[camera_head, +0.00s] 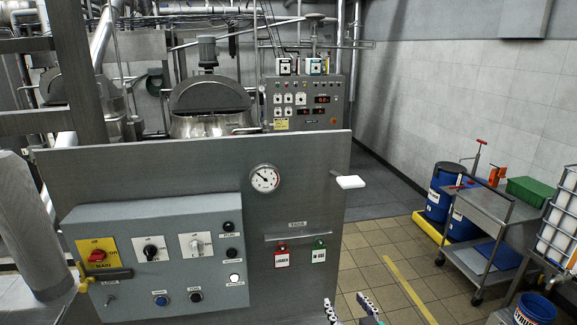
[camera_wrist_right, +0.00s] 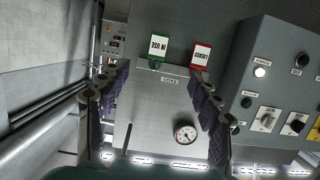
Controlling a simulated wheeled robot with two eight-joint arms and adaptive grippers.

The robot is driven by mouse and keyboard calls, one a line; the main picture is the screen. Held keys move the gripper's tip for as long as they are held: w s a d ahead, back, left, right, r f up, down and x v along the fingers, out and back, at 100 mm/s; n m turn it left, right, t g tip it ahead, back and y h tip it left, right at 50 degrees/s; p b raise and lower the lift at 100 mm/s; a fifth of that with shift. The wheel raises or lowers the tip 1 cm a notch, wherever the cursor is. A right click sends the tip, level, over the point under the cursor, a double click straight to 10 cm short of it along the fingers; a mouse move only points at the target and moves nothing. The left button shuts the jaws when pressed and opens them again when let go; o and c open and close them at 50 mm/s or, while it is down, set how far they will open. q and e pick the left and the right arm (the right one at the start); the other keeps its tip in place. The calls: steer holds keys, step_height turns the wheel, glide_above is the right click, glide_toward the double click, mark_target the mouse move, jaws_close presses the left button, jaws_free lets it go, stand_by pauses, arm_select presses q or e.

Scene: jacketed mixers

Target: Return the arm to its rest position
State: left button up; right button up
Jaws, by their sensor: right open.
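My right gripper (camera_head: 349,308) shows at the bottom edge of the head view, only its two fingertips in frame. They are apart with nothing between them. In the right wrist view the same gripper (camera_wrist_right: 160,82) is open and empty, facing the grey panel (camera_head: 200,170). A red-framed tag (camera_head: 281,256) and a green-framed tag (camera_head: 319,252) hang from the rail on that panel. Both tags also show beyond the fingers in the wrist view. Most of my right arm is out of frame. My left gripper is not in view.
A control box (camera_head: 160,255) with switches juts from the panel, beside a dial gauge (camera_head: 265,179). A white paddle-shaped piece (camera_head: 350,182) sticks out at the panel's right edge. A metal cart (camera_head: 481,205) and blue drum (camera_head: 440,190) stand right; tiled floor (camera_head: 375,245) lies between.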

steer(key=s+d+f+m+g+h+b, duration=0.1)
steer(key=s+f+g+b, duration=0.3)
steer(key=s+f+b, duration=0.4)
steer(key=s+d+f+m+g+h+b, duration=0.1)
steer(key=s+d+f+g+b, duration=0.1)
steer(key=s+f+b, duration=0.7)
step_height(320, 180, down, 5)
steer(key=shift+s+d+f+g+h, duration=0.2)
steer(key=shift+d+g+h, duration=0.15)
steer(key=shift+g, duration=0.55)
